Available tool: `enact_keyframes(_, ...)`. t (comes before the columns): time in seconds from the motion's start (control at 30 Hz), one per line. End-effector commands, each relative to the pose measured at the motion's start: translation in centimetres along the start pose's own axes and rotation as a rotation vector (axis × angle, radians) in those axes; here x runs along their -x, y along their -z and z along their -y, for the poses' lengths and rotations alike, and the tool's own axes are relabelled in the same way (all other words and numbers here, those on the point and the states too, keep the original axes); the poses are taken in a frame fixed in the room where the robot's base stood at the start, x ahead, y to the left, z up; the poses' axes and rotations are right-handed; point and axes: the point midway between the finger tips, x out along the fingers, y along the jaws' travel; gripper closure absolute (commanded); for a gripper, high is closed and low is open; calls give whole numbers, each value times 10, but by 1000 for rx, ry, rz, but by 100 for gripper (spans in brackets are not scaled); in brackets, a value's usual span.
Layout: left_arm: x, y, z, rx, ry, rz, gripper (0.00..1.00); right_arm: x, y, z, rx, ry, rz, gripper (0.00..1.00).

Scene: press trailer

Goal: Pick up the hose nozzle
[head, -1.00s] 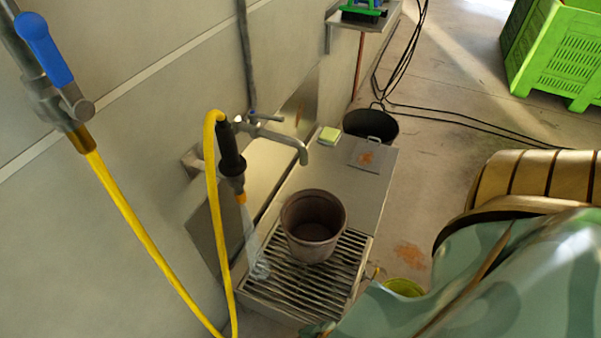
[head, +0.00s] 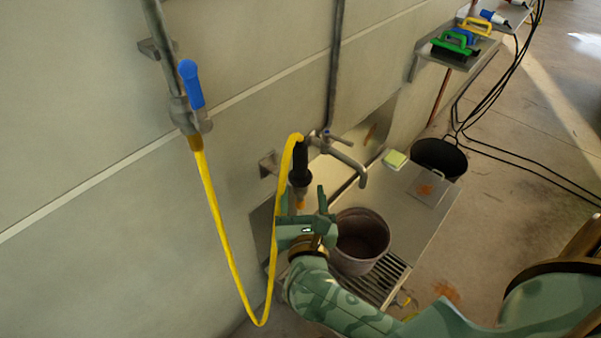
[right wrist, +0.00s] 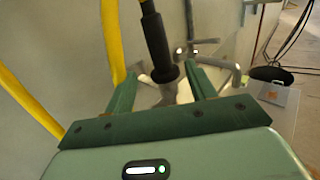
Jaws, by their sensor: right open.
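The nozzle's outlet is partly hidden. My left gripper is not in view.
A metal tap (head: 345,158) juts out right of the nozzle. A brown pot (head: 362,240) stands on the slatted grate (head: 385,280) below. A blue-handled valve (head: 192,90) is on the wall pipe. A black bucket (head: 440,157) and cables lie further right.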

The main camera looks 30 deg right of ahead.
Motion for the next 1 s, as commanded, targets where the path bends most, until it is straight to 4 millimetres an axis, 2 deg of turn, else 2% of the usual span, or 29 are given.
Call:
enact_keyframes(0.1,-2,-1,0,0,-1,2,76,-26,0,0,2,0,3,45)
enact_keyframes(0.37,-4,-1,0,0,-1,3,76,-51,-1,0,4,-1,3,45)
enact_keyframes(0.6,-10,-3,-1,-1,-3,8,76,-89,-2,-1,6,0,3,45)
enact_keyframes(0.7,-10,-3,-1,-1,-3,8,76,-96,-3,-1,5,-1,2,45)
enact_keyframes(0.9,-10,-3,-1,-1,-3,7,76,-97,-3,-1,5,-1,1,45)
enact_keyframes(0.93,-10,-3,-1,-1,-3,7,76,-97,-3,-1,5,-1,1,47)
enact_keyframes(1.0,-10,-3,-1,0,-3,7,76,-97,-3,-1,5,-1,1,67)
